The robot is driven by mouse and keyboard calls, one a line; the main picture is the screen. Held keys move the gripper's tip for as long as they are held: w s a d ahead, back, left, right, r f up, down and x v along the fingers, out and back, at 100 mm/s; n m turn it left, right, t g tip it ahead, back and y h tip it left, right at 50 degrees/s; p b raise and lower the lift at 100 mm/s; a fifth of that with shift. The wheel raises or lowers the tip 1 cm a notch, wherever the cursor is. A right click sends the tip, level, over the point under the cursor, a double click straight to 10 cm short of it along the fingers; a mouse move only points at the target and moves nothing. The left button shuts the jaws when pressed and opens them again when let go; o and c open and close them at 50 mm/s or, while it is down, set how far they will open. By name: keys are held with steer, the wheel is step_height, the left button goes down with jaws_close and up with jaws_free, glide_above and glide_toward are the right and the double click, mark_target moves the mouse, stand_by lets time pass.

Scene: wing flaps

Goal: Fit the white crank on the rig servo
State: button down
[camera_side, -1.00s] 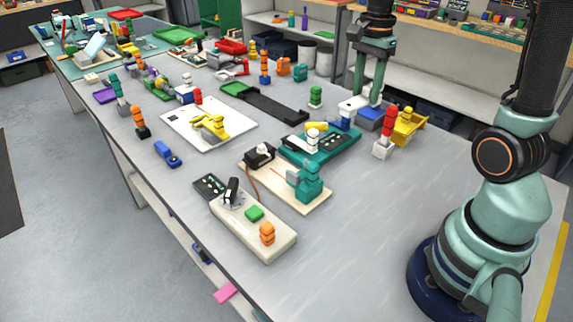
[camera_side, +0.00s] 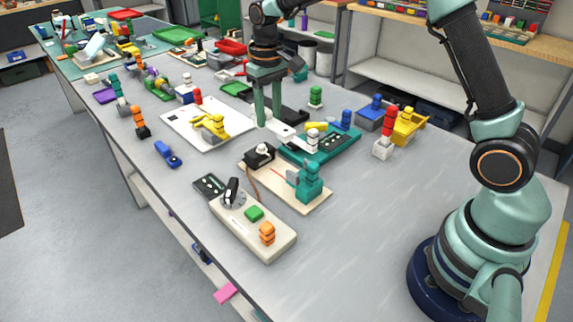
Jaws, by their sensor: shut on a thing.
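My gripper (camera_side: 269,124) is shut on the white crank (camera_side: 283,131), a small flat white piece showing at its fingertips. The crank is above and behind the rig, near the back left corner of the teal tray. The fingers hide part of it. The rig is a beige board (camera_side: 308,203) with a black servo (camera_side: 258,158) at its left end and a teal block (camera_side: 308,182) at its right. A small white piece (camera_side: 263,148) shows on top of the servo. My gripper is apart from the servo. I cannot tell its exact height.
The teal tray (camera_side: 322,158) with a white knobbed piece (camera_side: 313,138) is close behind the rig. A white sheet with a yellow part (camera_side: 211,126) lies left. A cream control box (camera_side: 265,243) stands in front. The table at right front is clear.

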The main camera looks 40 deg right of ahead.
steer(key=shift+w+a+f, duration=0.1)
steer(key=shift+a, duration=0.2)
steer(key=shift+f, duration=0.5)
steer(key=shift+f, duration=0.7)
steer(key=shift+f, duration=1.35)
steer(key=shift+f, duration=0.35)
steer(key=shift+f, duration=0.75)
jaws_free()
